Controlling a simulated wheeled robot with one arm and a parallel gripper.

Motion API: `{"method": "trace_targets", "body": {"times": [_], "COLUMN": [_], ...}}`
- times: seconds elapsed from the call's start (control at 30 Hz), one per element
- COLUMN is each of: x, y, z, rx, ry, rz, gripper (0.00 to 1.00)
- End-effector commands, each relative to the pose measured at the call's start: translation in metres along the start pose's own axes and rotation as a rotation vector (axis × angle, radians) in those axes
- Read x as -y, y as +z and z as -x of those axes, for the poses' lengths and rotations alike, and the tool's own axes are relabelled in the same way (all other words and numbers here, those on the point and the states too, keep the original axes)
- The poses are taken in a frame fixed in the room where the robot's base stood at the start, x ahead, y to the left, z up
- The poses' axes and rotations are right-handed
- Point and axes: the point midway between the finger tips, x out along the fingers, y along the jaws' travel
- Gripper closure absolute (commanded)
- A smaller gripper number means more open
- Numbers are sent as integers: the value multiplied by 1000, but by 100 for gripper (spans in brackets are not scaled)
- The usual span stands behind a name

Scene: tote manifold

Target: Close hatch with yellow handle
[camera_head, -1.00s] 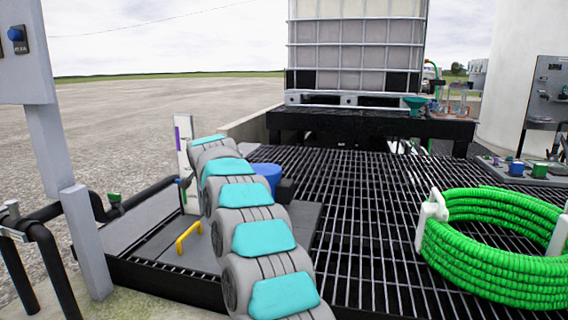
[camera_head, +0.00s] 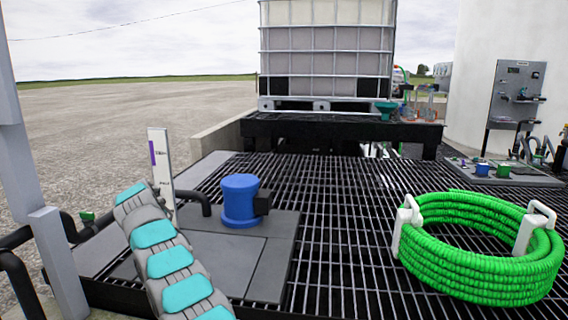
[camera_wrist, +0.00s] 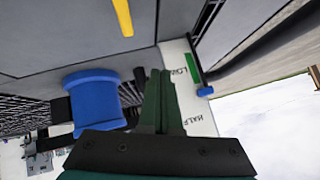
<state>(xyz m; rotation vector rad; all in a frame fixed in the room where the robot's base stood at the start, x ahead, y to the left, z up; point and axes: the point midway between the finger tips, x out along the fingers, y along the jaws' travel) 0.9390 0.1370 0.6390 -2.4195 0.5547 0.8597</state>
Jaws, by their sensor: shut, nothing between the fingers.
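The yellow handle (camera_wrist: 122,17) shows at the top of the wrist view, on a flat grey panel (camera_wrist: 60,35). In the head view my arm covers the handle, and grey panels (camera_head: 217,265) show to the right of the arm. I cannot tell how far the hatch stands open. My gripper (camera_wrist: 160,72) has dark green fingers, shut and empty, below and to the right of the handle in the wrist view and apart from it. The head view does not show the fingers.
A blue cylindrical unit (camera_head: 240,200) stands on the panels, beside the fingers in the wrist view (camera_wrist: 95,98). A white level marker (camera_head: 160,168) stands behind my arm. A green hose coil (camera_head: 480,250) lies on the grating to the right. A grey post (camera_head: 50,245) stands at left.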

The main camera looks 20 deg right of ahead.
Motion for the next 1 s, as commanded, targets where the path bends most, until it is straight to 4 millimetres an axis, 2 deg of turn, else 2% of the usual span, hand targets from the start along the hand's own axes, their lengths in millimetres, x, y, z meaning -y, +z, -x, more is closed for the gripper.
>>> {"method": "trace_targets", "body": {"times": [0.43, 1.0], "x": [0, -2], "y": [40, 56], "z": [-37, -54], "rx": [3, 1], "ry": [62, 62], "rz": [62, 61], "gripper": [100, 100]}}
